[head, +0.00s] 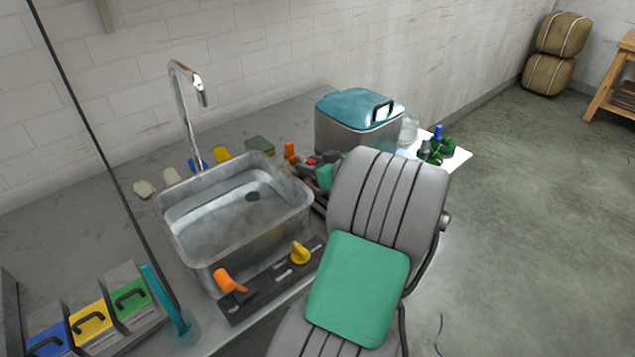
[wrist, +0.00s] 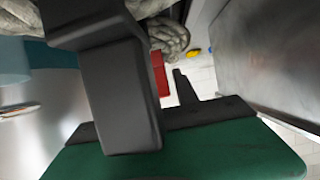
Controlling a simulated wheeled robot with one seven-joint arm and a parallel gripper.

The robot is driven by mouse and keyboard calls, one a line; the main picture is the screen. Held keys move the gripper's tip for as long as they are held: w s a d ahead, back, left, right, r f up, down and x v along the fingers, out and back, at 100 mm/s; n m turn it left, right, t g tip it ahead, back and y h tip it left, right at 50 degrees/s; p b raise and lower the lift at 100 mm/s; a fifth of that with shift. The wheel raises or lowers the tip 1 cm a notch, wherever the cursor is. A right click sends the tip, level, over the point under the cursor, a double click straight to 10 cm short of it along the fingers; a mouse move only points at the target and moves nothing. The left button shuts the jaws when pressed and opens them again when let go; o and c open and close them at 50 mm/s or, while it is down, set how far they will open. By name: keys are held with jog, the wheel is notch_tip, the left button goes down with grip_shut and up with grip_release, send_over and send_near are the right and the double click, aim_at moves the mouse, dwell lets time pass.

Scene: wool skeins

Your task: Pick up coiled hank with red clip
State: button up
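In the wrist view, a grey coiled hank (wrist: 168,36) shows at the top, partly hidden behind the near finger. More grey wool shows at the top left corner. A red clip (wrist: 158,72) is visible in the gap between the fingers, just below the hank. My gripper (wrist: 160,110) is open, its two dark fingers apart; I cannot tell whether either touches the hank. In the head view, my gripper (head: 316,168) is low over the counter between sink and metal bin, largely hidden by my arm. A small patch of red shows there; the hank cannot be made out.
The sink (head: 235,215) with its tall tap (head: 190,110) is left of my gripper. A metal bin with a teal lid (head: 350,108) stands close behind on the right. An orange object (head: 290,151) is beside the gripper. Green and blue items (head: 437,147) sit at right.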

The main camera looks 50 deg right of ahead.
grip_shut()
jog(key=shift+r, duration=0.15)
dwell(0.4)
